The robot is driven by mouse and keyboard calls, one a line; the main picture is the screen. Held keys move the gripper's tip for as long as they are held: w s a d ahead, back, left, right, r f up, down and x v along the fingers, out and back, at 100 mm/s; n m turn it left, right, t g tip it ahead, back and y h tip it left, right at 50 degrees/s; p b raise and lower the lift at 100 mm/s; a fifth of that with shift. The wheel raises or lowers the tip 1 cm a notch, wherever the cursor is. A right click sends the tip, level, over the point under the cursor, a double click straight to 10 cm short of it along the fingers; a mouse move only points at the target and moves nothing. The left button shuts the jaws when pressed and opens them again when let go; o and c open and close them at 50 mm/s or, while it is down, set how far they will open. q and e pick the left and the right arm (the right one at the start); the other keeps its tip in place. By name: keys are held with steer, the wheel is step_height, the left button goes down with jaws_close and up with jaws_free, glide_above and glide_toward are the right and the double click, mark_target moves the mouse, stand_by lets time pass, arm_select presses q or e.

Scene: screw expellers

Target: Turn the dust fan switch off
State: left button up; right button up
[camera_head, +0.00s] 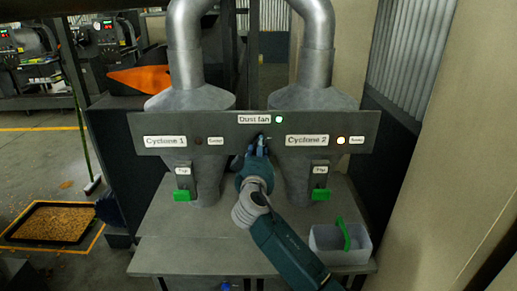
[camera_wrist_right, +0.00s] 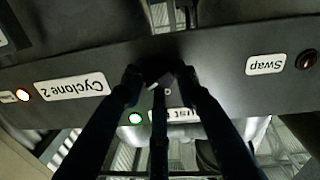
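The grey control panel (camera_head: 215,122) carries a "Dust fan" label (camera_head: 255,119) at its top middle, with a lit green lamp (camera_head: 279,119) beside it. My right gripper (camera_head: 258,143) is raised in front of the panel, just below that label, and hides the dust fan switch in the head view. In the right wrist view, the picture is upside down; the fingertips of my right gripper (camera_wrist_right: 160,76) are spread at the panel face, near the green lamp (camera_wrist_right: 135,118). The switch is mostly hidden among the dark fingers; its position is unclear. My left gripper is not in view.
Cyclone 1 (camera_head: 165,141) and Cyclone 2 (camera_head: 307,140) labels flank the switch; an orange lamp (camera_head: 341,140) glows at right. A clear bin (camera_head: 329,238) stands at the table's right. A wall bounds the right side.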

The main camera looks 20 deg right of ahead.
steer(key=shift+r+n, duration=0.15)
steer(key=shift+n, duration=0.15)
steer(key=shift+c, duration=0.5)
steer(key=shift+n+t+y+b, duration=0.4)
steer(key=shift+n+b, duration=0.55)
steer(key=shift+n, duration=5.15)
steer(key=shift+a, duration=0.1)
steer(key=o, duration=1)
steer(key=shift+c, duration=0.2)
steer(key=shift+o, duration=1.1)
steer(key=shift+a, duration=0.1)
steer(key=shift+f, duration=0.2)
